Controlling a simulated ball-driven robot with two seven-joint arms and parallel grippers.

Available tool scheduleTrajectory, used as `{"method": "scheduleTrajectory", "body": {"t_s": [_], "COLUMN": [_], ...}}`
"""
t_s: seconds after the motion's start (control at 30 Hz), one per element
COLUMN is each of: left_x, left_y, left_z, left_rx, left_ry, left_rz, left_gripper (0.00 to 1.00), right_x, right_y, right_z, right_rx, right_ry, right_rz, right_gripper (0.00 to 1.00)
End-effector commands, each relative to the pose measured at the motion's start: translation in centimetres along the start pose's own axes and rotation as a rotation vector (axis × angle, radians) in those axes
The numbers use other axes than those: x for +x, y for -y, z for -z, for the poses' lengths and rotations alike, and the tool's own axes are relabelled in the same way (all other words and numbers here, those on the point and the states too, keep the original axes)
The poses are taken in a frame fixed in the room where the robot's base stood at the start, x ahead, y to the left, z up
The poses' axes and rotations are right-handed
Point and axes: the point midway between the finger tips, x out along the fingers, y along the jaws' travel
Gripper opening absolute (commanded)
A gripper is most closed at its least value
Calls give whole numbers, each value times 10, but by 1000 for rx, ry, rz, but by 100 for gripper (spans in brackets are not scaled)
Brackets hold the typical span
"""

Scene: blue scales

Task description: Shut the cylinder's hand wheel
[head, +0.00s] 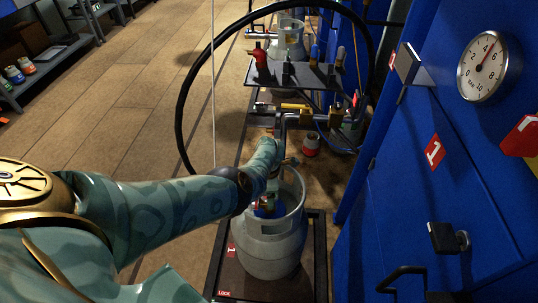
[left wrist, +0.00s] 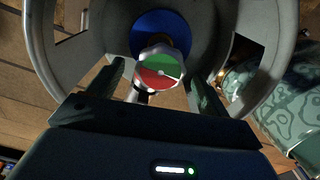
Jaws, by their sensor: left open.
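The grey gas cylinder (head: 268,248) stands upright on a dark base plate, with an open collar around its top. Its hand wheel (left wrist: 158,68) shows in the left wrist view, its round face half green and half red, in front of a blue disc (left wrist: 150,24). My left gripper (left wrist: 160,78) is open, with one finger on each side of the wheel in that view. Gaps show beside the wheel, and I see no clear contact. In the head view my left arm reaches over the collar and hides most of the valve. My right gripper is not in view.
A blue cabinet wall on the right carries a round gauge (head: 483,66) and a black handle (head: 449,238). Behind the cylinder are a small shelf (head: 293,72), pipework and a black hose (head: 181,100).

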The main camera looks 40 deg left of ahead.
Motion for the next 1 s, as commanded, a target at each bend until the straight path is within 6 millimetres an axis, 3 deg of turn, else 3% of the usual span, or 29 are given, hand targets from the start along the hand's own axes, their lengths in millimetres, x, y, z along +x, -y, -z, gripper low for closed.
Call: {"method": "scheduleTrajectory", "body": {"t_s": [0.3,0.5,0.7,1.0], "left_x": [-87,-134,-157,-158], "left_y": [-1,-1,0,0], "left_z": [-2,-2,-1,-1], "left_rx": [0,1,0,1], "left_ry": [8,6,3,1], "left_rz": [-8,-6,-3,0], "left_gripper": [79,79,79,79], "right_x": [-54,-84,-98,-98], "right_y": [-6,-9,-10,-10], "right_z": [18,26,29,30], "right_rx": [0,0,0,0], "right_ry": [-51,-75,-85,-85], "right_rz": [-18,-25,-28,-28], "right_gripper": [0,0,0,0]}}
